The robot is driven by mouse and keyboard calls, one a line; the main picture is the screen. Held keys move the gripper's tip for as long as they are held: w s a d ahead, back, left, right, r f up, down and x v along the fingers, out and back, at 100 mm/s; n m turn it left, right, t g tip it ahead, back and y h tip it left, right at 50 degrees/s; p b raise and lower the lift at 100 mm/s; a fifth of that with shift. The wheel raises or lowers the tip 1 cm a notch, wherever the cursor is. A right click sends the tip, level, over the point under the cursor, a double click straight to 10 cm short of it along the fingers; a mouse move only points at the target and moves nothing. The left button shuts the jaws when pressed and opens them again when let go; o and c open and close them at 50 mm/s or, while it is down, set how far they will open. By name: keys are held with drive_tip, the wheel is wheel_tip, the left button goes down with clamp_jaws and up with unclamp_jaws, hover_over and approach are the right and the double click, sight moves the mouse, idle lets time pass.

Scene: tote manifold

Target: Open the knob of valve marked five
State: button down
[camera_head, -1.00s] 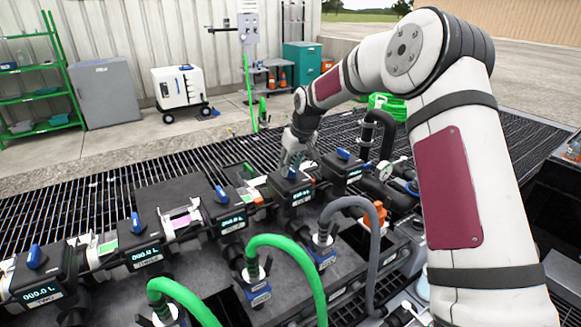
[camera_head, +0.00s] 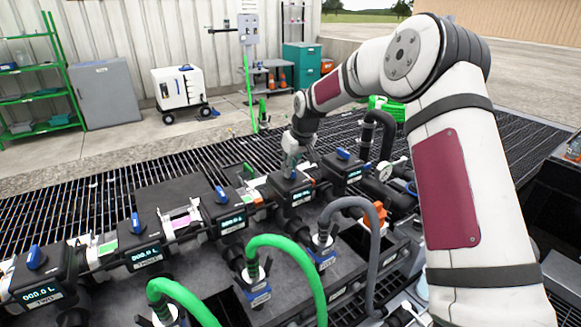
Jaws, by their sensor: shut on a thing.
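A row of black valve units with blue knobs and lit displays runs from lower left to the centre. The label on the leftmost unit (camera_head: 38,281) seems to read TWO, and the one on the unit beside it (camera_head: 143,258) seems to read THREE. Two places further right is the fourth unit (camera_head: 297,196) in view, fifth by this order; its label is too small to read. My gripper (camera_head: 290,167) points down, shut on this unit's blue knob (camera_head: 289,174). The fingers hide most of the knob, so its angle is unclear.
Another blue-knobbed unit (camera_head: 343,167) stands close to the right of my gripper. A green hose (camera_head: 300,250) and a grey hose (camera_head: 372,240) arch up in front of the row. A pressure gauge (camera_head: 385,171) and black pipes stand to the right.

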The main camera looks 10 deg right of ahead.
drive_tip(key=shift+f, duration=0.1)
drive_tip(key=n+y, duration=0.1)
drive_tip(key=n, duration=0.1)
drive_tip(key=n+g+b, duration=0.1)
drive_tip(key=n, duration=0.1)
drive_tip(key=shift+w+d+n+y, duration=0.1)
drive_tip(key=shift+d+n+y, duration=0.05)
drive_tip(key=shift+n+y, duration=0.25)
drive_tip(key=n+b, duration=0.1)
drive_tip(key=n, duration=0.1)
drive_tip(key=n+g+y+b, duration=0.1)
drive_tip(key=n+b, duration=0.1)
drive_tip(key=shift+w+f+n+g, duration=0.1)
drive_tip(key=shift+f+n+g, duration=0.05)
drive_tip(key=shift+n+g, duration=0.15)
drive_tip(key=n+b, duration=0.1)
drive_tip(key=n, duration=0.1)
drive_tip(key=n+g+b, duration=0.1)
drive_tip(key=n, duration=0.1)
drive_tip(key=shift+w+g+b, duration=0.1)
drive_tip(key=shift+g+b, duration=0.2)
drive_tip(key=shift+b, duration=0.05)
drive_tip(key=shift+n+g+b, duration=0.8)
drive_tip(key=shift+n+b, duration=0.1)
drive_tip(key=shift+n, duration=1.2)
